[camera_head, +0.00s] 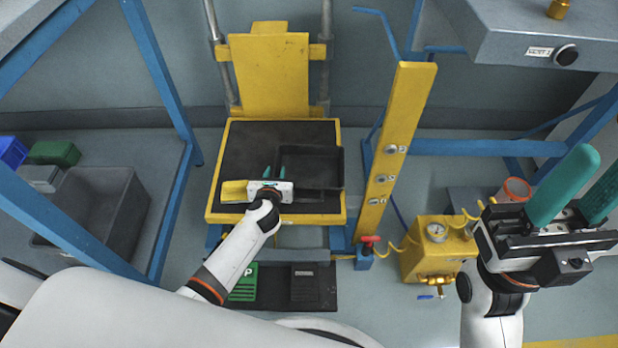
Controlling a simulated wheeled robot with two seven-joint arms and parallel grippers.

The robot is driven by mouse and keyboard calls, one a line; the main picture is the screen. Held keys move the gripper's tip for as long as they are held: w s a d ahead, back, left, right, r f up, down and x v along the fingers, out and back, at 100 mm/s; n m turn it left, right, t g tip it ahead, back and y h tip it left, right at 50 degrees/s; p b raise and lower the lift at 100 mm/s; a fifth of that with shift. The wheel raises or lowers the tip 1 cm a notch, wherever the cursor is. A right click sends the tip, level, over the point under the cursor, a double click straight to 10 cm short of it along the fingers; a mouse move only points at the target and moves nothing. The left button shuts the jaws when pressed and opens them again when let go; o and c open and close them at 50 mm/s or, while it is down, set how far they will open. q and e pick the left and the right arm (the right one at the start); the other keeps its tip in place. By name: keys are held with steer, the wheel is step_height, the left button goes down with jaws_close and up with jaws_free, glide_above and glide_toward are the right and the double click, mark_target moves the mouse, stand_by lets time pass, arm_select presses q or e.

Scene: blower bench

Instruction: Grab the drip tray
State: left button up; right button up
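A black, shallow, open tray (318,153), which I take for the drip tray, sits on the dark top of a yellow-framed platform (228,217). My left gripper (273,172) is over the platform at the tray's left side. The tray's near left corner is partly hidden by the gripper. My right gripper (582,187) is raised at the far right, open and empty, well away from the tray.
A yellow post (399,140) stands right of the platform. A yellow unit with a gauge (432,262) is on the floor. A grey bin (105,205) stands at left behind blue frame bars (160,80). A yellow piece (234,191) lies left of my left gripper.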

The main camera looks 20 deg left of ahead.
arm_select(q)
steer(key=shift+x, duration=0.9)
steer(key=shift+r, duration=0.1)
steer(key=shift+c, duration=0.2)
jaws_close()
